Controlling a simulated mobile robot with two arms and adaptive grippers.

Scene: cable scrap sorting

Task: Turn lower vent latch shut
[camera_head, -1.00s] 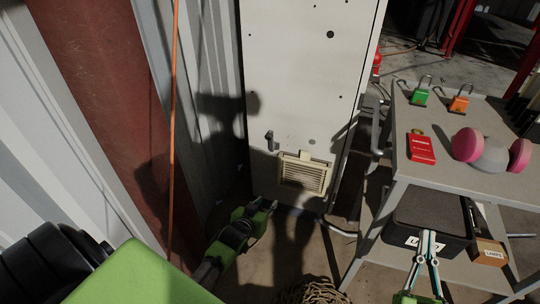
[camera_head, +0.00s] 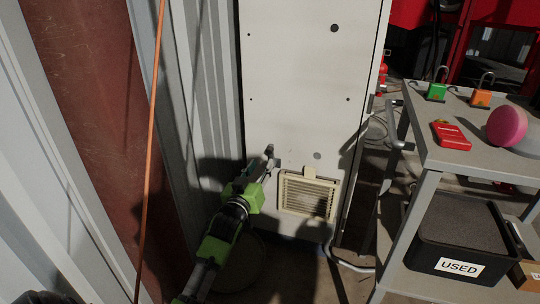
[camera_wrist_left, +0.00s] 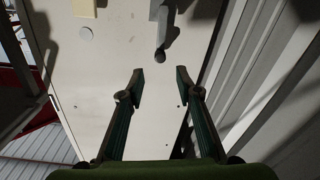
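The cream vent (camera_head: 308,196) sits low on a pale cabinet (camera_head: 300,60), with a small tab on its top edge. A grey latch (camera_head: 269,151) is on the cabinet up and left of the vent; it also shows in the left wrist view (camera_wrist_left: 164,38), hanging with its rounded end toward my fingers. My left gripper (camera_head: 270,165) is at the latch in the head view and partly overlaps it. In the left wrist view my left gripper (camera_wrist_left: 160,75) is open, its fingers apart and empty, with the latch just beyond the fingertips. My right gripper is out of view.
Corrugated wall (camera_head: 205,90) and an orange cable (camera_head: 150,130) are close on the left. A grey cart (camera_head: 425,150) on the right carries padlocks, a red box and pink earmuffs, with a black bin (camera_head: 455,240) marked USED below.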

